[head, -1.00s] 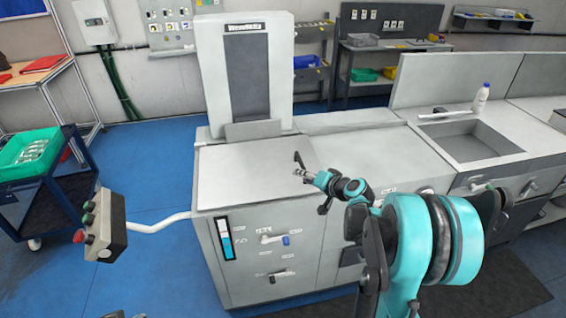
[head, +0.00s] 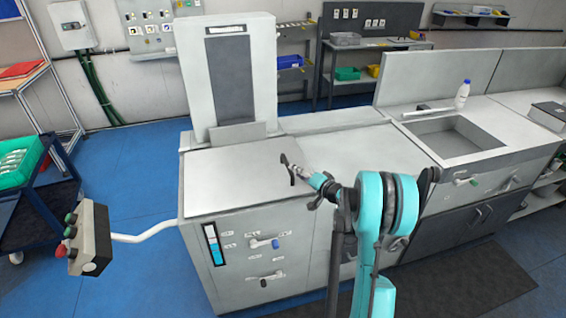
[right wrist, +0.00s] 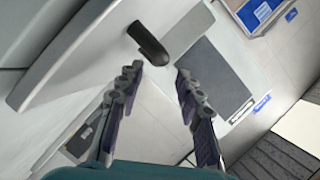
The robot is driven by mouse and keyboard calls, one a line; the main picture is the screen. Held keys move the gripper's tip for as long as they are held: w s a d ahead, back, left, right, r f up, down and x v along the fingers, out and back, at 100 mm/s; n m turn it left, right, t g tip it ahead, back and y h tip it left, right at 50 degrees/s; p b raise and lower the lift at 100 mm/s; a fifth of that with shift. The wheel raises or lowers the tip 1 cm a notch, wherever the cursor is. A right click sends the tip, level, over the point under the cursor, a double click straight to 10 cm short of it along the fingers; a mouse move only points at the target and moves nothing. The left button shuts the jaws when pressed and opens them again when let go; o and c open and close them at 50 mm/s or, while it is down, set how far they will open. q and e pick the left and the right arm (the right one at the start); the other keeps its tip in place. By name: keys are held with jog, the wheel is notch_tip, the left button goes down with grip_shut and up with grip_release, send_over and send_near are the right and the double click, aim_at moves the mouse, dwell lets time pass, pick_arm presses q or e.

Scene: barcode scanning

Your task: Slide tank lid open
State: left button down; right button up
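The tank lid (head: 240,178) is a flat light-grey panel on top of the machine cabinet, in front of its tall upright panel. Its dark handle (head: 289,166) stands up near the lid's right edge. In the right wrist view the handle (right wrist: 147,42) is a black rounded bar, just beyond the fingertips and towards the left one. My right gripper (head: 304,175) is beside the handle, to its right. In the right wrist view the gripper (right wrist: 158,76) has its fingers apart with nothing between them. My left gripper is not in view.
A grey top (head: 365,155) continues right of the lid to a sink basin (head: 452,138) with a white bottle (head: 462,94). A control box with buttons (head: 88,240) hangs at the front left. A cart with a green tray (head: 20,168) stands at the left.

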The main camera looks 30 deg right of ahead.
jog(key=shift+w+d+f, duration=0.1)
jog(key=shift+w+d, duration=0.1)
jog(key=shift+d, duration=0.15)
jog(key=shift+w, duration=0.2)
jog(key=b+x, duration=0.1)
jog(key=x, duration=0.4)
jog(key=shift+w+d+f+b, duration=0.1)
jog(key=shift+b, duration=0.2)
jog(key=shift+x, duration=0.9)
grip_shut()
